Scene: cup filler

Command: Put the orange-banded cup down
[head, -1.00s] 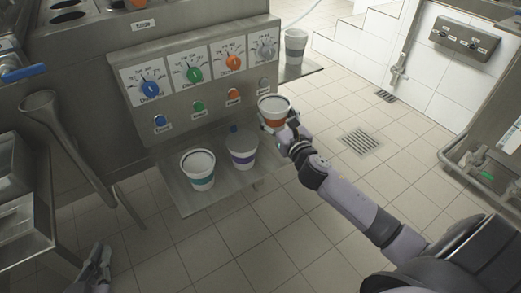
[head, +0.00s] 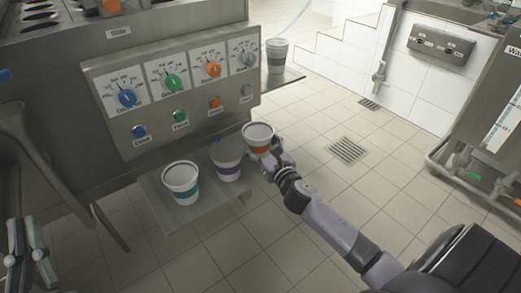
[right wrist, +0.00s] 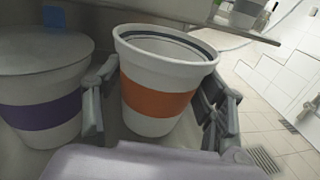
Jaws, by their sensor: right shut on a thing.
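The orange-banded cup (head: 258,132) is upright at the right end of the metal shelf (head: 165,213), beside the purple-banded cup (head: 227,170). I cannot tell whether its base touches the shelf. My right gripper (head: 270,158) is shut on it; in the right wrist view the orange band (right wrist: 155,98) sits between the two fingers. That view shows the cup's open rim, with a dark ring inside. My left gripper (head: 25,222) is open and empty at the lower left, far from the cups.
A teal-banded cup (head: 181,186) stands left of the purple-banded cup, which has a grey lid. Behind them is the panel (head: 170,90) with dials and buttons. Another cup (head: 277,56) stands on a side shelf behind. Open tiled floor lies to the right.

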